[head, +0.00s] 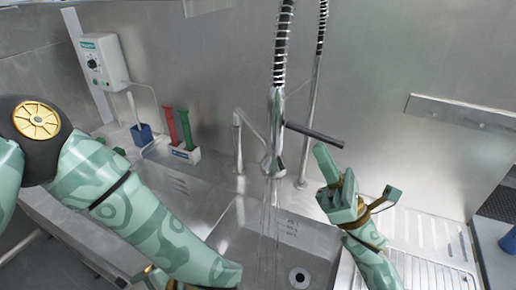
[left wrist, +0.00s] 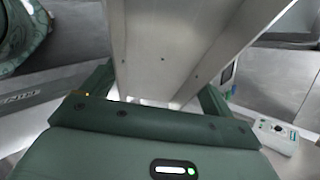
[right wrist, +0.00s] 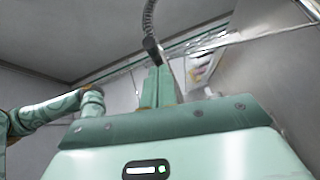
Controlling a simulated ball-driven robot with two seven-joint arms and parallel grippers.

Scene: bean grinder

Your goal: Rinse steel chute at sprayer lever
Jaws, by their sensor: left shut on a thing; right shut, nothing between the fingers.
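The sprayer (head: 277,115) hangs over the sink on a coiled hose, and its dark lever (head: 315,135) sticks out to the right. Thin streams of water (head: 268,225) fall from its head into the basin. My right gripper (head: 320,150) is shut and empty, its fingertips at the lever's outer end; I cannot tell if they touch. The closed fingers (right wrist: 157,72) also show in the right wrist view, just below the dark lever. My left gripper (left wrist: 155,95) is shut on the steel chute (left wrist: 150,45), which spreads away from the fingers.
The sink basin (head: 230,215) has a drain (head: 299,278). A faucet (head: 238,145), red and green handled tools (head: 177,130), a blue cup (head: 142,134) and a white wall dispenser (head: 101,62) stand behind or left. A ribbed drainboard (head: 440,262) lies right.

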